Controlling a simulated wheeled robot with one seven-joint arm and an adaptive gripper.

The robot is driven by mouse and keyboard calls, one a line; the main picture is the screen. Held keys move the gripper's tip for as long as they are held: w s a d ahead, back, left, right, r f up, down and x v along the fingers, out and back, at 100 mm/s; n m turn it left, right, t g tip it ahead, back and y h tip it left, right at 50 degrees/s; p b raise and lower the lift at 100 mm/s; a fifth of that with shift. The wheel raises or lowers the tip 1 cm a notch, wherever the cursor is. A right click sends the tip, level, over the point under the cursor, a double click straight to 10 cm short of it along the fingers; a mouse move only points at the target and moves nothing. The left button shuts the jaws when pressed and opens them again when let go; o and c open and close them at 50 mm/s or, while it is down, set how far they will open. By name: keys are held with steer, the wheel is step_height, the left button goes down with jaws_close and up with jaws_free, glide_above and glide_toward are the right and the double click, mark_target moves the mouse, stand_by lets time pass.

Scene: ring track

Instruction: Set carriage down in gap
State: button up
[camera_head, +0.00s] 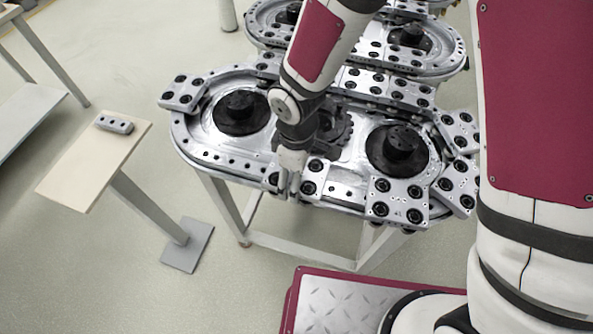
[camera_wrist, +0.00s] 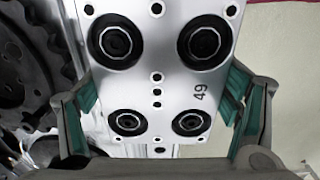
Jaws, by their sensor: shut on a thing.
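A ring track (camera_head: 190,140) of bright metal stands on a grey frame. My gripper (camera_head: 290,180) points down at the track's near edge. It is shut on the carriage (camera_head: 312,180), a silver plate with black rollers. In the wrist view the carriage (camera_wrist: 157,75), marked 49, lies between the teal pads of my gripper (camera_wrist: 157,105). My gripper hides part of it in the head view. I cannot tell whether it rests on the track or hovers just above. Bare rail shows on both sides of it along the near edge.
Other carriages (camera_head: 397,203) sit around the track's right end, and one (camera_head: 183,92) sits at the left corner. A dark toothed wheel (camera_wrist: 25,70) is left of the carriage in the wrist view. A small side table (camera_head: 85,175) bearing a grey block (camera_head: 114,124) stands at left.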

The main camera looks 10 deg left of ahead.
steer(key=shift+f, duration=0.35)
steer(key=o, duration=1.9)
steer(key=shift+r, duration=0.15)
step_height(320, 180, up, 12)
steer(key=shift+r, duration=0.25)
